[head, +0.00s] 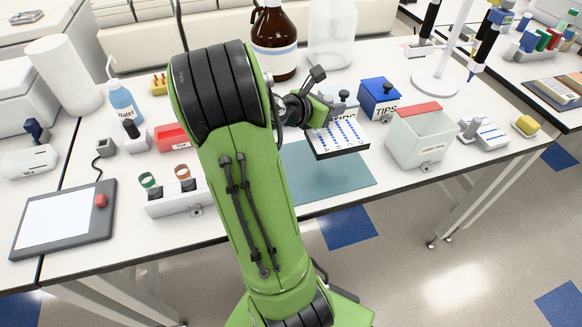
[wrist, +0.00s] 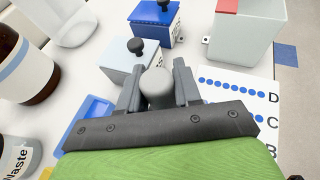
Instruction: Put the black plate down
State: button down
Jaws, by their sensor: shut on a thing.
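The black plate (head: 341,154) has a dark edge and a white top with rows of blue dots and letters. In the head view it hangs above the blue-green mat (head: 322,183), roughly level, with a shadow below it. My gripper (head: 322,108) is at its far left side and shut on it. In the wrist view my gripper (wrist: 158,88) has its fingers on either side of a grey rounded piece, and the dotted top of the plate (wrist: 240,92) shows at the right. The grip point on the plate is partly hidden.
A blue tips box (head: 379,97) stands behind the plate. A clear bin with a red lid (head: 419,140) stands to its right. A brown bottle (head: 275,42) is at the back. A white holder (head: 178,198) is left of my arm. The mat's visible part looks bare.

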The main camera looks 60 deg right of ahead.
jog(key=f+b, duration=0.1)
jog(key=f, duration=0.2)
jog(key=f+b, duration=0.2)
jog(key=f, duration=0.1)
jog(key=f+b, duration=0.2)
jog(key=f, duration=0.2)
jog(key=shift+s, duration=0.25)
jog(key=shift+r, duration=0.1)
jog(key=c, duration=0.8)
grip_release()
jog(key=shift+r, duration=0.1)
